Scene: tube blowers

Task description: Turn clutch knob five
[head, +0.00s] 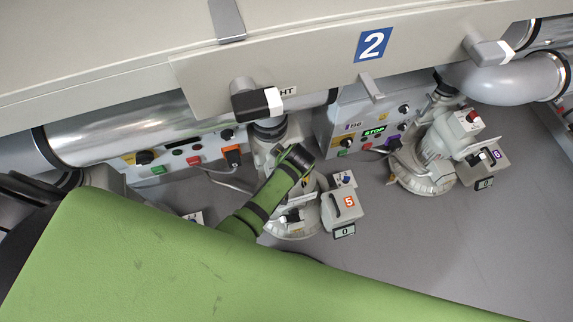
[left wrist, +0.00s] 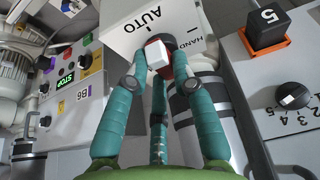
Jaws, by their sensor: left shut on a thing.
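In the left wrist view, a white plate (left wrist: 133,38) reads AUTO and HAND. A knob with a white block (left wrist: 157,55) and dark red sides sits at its lower edge; I take it as clutch knob five. In the head view, my green left arm covers part of the blower whose grey box (head: 341,207) bears an orange 5. The knob and fingertips cannot be made out there. My right gripper is not in view.
A black knob on an orange block marked 5 (left wrist: 268,28) and a numbered dial (left wrist: 292,95) stand to the right in the wrist view. Blower six (head: 440,140) and a STOP display (head: 374,132) are at the right in the head view. A beige overhead panel (head: 310,60) hangs close above.

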